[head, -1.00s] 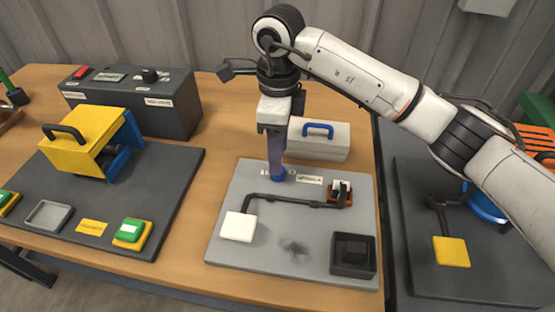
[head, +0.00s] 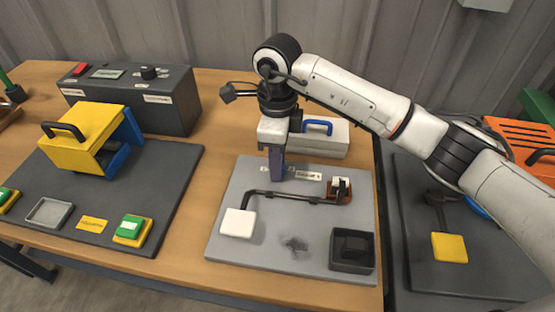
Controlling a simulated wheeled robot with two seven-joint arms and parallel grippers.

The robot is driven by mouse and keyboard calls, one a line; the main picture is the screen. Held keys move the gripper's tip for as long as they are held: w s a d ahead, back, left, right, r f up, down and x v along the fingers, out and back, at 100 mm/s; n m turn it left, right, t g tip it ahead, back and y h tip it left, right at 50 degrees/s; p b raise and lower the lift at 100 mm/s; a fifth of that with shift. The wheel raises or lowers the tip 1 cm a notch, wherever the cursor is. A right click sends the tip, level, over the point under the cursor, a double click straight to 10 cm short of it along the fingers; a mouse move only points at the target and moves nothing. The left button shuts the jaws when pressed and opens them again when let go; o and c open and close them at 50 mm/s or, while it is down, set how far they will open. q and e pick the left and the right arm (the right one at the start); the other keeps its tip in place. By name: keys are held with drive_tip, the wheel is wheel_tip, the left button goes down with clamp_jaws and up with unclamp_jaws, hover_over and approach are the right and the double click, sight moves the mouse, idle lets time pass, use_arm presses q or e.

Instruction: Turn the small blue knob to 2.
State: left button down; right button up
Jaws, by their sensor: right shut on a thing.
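My right gripper (head: 276,174) points straight down at the back of the light grey board (head: 230,195). Its fingers are shut, with their tips low, at the place where the small blue knob stands. The knob is hidden by the fingers, so its pointer cannot be read. A white label (head: 308,175) with dark print lies just right of the fingertips; its text is too small to read. My left gripper is not in view.
The board also bears a dark bar with a white pad (head: 238,222), a brown-based part (head: 340,190) and a black square box (head: 352,249). A white case (head: 330,142) with a blue handle stands behind. A yellow-and-blue device (head: 88,135) stands left.

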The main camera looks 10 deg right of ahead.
drive_tip(key=shift+m, duration=0.3)
drive_tip(key=m+b, duration=0.1)
drive_tip(key=m, duration=1.2)
drive_tip(key=shift+b, duration=0.3)
idle(0.4)
drive_tip(key=o, duration=1)
drive_tip(key=shift+o, duration=0.2)
wheel_tip(320, 180, up, 10)
drive_tip(key=shift+r+b, duration=0.2)
drive_tip(key=shift+b, duration=0.1)
